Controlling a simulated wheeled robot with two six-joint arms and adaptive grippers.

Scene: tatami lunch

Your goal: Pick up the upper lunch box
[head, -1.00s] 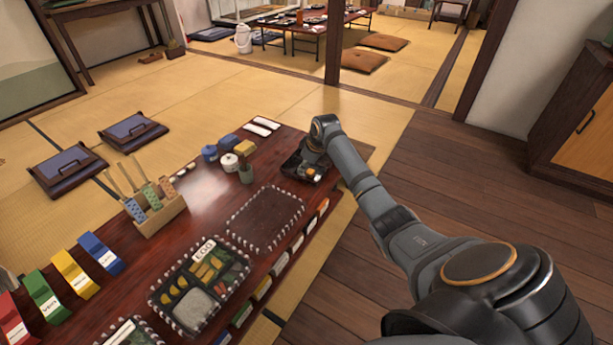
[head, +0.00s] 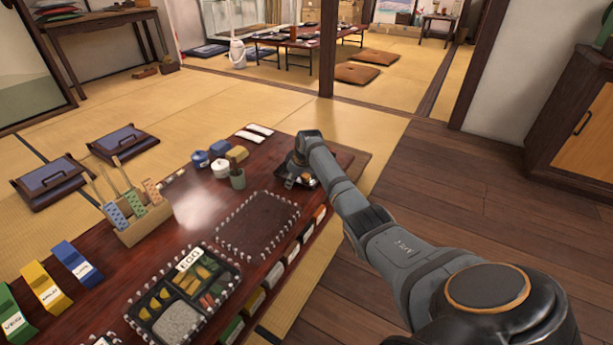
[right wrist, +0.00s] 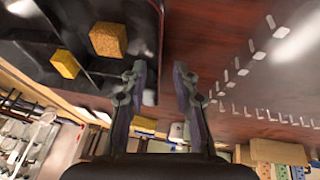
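The upper lunch box (head: 283,181) is a dark open tray near the far right end of the low red-brown table, mostly hidden by my right arm in the head view. In the right wrist view the dark box (right wrist: 105,65) fills the upper left, with two yellow cubes (right wrist: 108,40) inside. My right gripper (right wrist: 160,78) is open, its fingers apart at the box's side wall. The wall seems to run between them; I cannot tell whether they touch it. A second lunch box (head: 188,300), with an EGG label, lies nearer on the table. My left gripper is in neither view.
Small jars (head: 221,168), a green cup (head: 237,178) and a wooden utensil rack (head: 145,225) stand on the table. Coloured labelled blocks (head: 76,262) stand at the left.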

